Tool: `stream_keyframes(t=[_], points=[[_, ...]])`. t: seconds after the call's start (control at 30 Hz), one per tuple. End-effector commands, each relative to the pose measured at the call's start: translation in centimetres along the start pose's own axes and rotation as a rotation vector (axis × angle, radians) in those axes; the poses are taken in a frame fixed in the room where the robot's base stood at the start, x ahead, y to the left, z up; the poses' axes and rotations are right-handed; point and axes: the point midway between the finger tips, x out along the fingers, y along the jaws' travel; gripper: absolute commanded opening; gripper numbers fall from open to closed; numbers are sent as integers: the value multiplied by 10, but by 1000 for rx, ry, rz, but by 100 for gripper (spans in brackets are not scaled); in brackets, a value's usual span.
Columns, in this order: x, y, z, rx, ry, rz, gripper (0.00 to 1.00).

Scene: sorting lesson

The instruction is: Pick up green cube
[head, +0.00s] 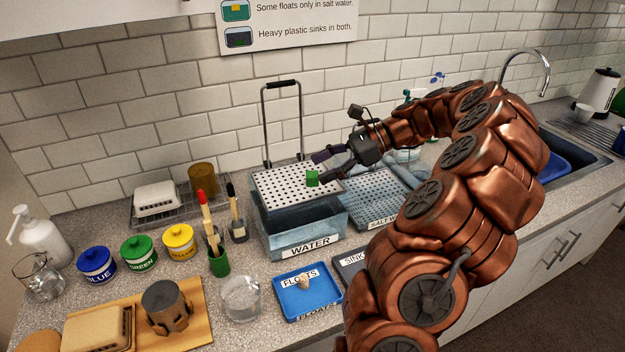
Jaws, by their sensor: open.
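The cube is near the tray's right edge. My gripper (322,166) reaches in from the right, just above and beside the cube. Its dark fingers are apart. One finger is behind and above the cube, the other to its right. I cannot tell whether a finger touches the cube. My copper-coloured arm covers the right middle of the view.
A second perforated tray (376,196) lies over the salt-water tank, partly hidden by my arm. A blue FLOATS tray (306,292) holds a small pale piece. A tall handle (299,120) rises behind the cube's tray. Brushes in cups (219,262) and a glass (241,298) stand left and front.

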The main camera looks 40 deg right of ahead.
Motion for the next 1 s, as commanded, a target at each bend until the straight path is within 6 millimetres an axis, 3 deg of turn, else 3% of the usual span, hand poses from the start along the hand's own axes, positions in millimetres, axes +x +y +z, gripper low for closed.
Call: stream_keyframes(t=[0.1,0.3,0.77,1.0], points=[[-23,-9,-18,75,-31,-58,60],[-35,-13,-29,125,-51,-90,60],[-6,-17,-28,125,-51,-90,60],[20,-22,-29,125,-51,-89,60]])
